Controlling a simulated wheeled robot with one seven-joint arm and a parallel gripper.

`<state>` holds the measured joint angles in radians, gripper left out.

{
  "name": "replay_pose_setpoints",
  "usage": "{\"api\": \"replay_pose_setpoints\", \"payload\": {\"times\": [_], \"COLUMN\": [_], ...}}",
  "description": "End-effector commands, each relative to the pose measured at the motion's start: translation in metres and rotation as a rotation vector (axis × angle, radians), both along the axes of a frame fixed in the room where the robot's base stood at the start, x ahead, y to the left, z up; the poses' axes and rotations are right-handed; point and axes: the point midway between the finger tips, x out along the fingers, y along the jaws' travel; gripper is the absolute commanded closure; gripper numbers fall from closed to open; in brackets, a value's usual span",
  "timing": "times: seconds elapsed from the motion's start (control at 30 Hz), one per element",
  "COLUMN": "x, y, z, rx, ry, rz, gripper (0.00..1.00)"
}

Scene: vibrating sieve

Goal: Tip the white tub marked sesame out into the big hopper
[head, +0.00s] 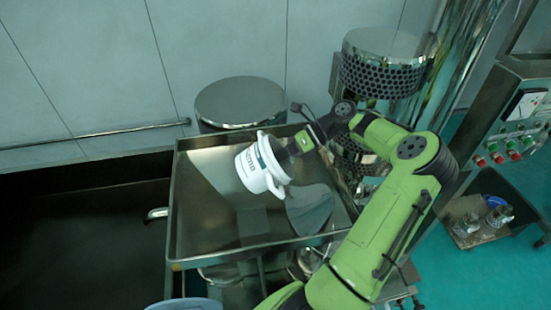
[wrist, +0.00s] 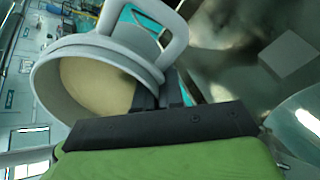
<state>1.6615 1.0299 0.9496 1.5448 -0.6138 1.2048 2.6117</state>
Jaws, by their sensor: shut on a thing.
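The white tub (head: 249,171) has dark lettering on its side, too small to read. It is tilted above the big square metal hopper (head: 200,228), apart from its floor as far as I can tell. My gripper (head: 287,148) is shut on the tub from the right, near its rim. In the wrist view the tub (wrist: 62,95) shows its round mouth, with beige contents inside. The hopper's shiny metal probably fills the right of the wrist view.
A round metal drum (head: 241,102) stands behind the hopper. A perforated metal cylinder (head: 383,65) stands at the back right. A control panel (head: 515,125) with coloured buttons is at the far right, above a low trolley (head: 485,220). A rail (head: 110,133) runs along the left wall.

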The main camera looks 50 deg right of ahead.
Motion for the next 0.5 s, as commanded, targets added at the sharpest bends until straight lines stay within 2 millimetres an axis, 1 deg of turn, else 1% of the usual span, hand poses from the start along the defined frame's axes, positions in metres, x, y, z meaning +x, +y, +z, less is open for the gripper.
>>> {"api": "replay_pose_setpoints", "payload": {"times": [0.1, 0.17, 0.5], "x": [0.0001, 0.0, 0.0002], "y": [0.0002, -0.0001, 0.0], "z": [0.0, -0.0007, -0.0003], "rx": [0.006, 0.043, 0.375], "ry": [-0.004, -0.028, -0.257], "rz": [0.0, -0.001, -0.002], "gripper": [1.0, 1.0, 1.0]}}
